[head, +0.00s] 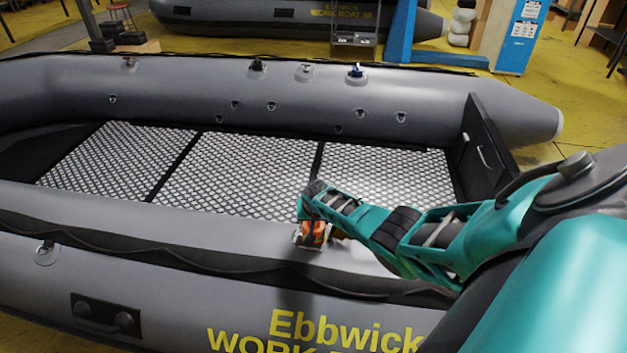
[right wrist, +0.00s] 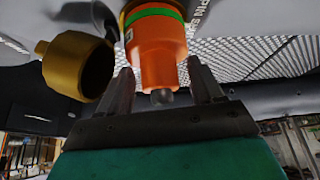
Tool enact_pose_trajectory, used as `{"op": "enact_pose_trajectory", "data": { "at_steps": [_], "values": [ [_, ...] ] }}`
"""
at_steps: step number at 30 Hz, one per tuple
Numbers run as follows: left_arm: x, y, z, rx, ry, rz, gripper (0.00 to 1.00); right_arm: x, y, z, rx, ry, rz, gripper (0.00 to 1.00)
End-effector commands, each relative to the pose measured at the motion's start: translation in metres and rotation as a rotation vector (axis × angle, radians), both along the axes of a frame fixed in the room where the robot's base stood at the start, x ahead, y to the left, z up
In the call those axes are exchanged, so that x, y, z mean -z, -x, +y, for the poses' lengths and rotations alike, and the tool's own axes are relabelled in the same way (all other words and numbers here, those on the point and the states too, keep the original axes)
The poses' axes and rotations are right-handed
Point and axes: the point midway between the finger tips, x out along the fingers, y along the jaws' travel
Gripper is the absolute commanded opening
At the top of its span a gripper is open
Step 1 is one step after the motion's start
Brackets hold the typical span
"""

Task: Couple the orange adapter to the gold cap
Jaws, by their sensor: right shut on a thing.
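The orange adapter (right wrist: 157,52) has a green band and a grey tip. In the right wrist view it stands between the fingers of my right gripper (right wrist: 160,68), which is shut on it. The gold cap (right wrist: 77,66) is to the left of the adapter, apart from it, with its dark open end showing. A gold edge also shows behind the adapter's banded end. In the head view my right gripper (head: 314,222) and the adapter (head: 314,234) are over the near tube of the boat. The gold cap cannot be made out there. My left gripper is not in view.
The grey inflatable boat (head: 150,225) fills the middle, with a patterned metal floor (head: 235,175) between its tubes. Several small valves sit along the far tube (head: 200,85). A black transom (head: 482,145) stands at the right. Another boat (head: 265,20) lies behind.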

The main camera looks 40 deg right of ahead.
Motion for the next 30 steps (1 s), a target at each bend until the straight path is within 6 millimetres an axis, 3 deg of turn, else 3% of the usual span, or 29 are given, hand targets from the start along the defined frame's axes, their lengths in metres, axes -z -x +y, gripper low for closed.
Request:
{"op": "enact_pose_trajectory", "data": {
  "at_steps": [6,14,15,24,30],
  "values": [
    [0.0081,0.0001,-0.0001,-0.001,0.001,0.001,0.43,0.0015,-0.0014,0.0009,0.172,0.021,0.027,0.27],
    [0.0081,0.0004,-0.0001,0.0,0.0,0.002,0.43,-0.0002,-0.0011,0.0,0.196,0.025,0.029,0.27],
    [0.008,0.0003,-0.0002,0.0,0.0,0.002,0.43,-0.0002,-0.0011,0.0,0.196,0.025,0.029,0.69],
    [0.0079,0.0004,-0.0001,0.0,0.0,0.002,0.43,0.0,-0.0009,0.0003,0.195,0.024,0.03,0.96],
    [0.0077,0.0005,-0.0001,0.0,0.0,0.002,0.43,0.0002,-0.0005,0.0006,0.194,0.024,0.031,0.96]
  ]
}}
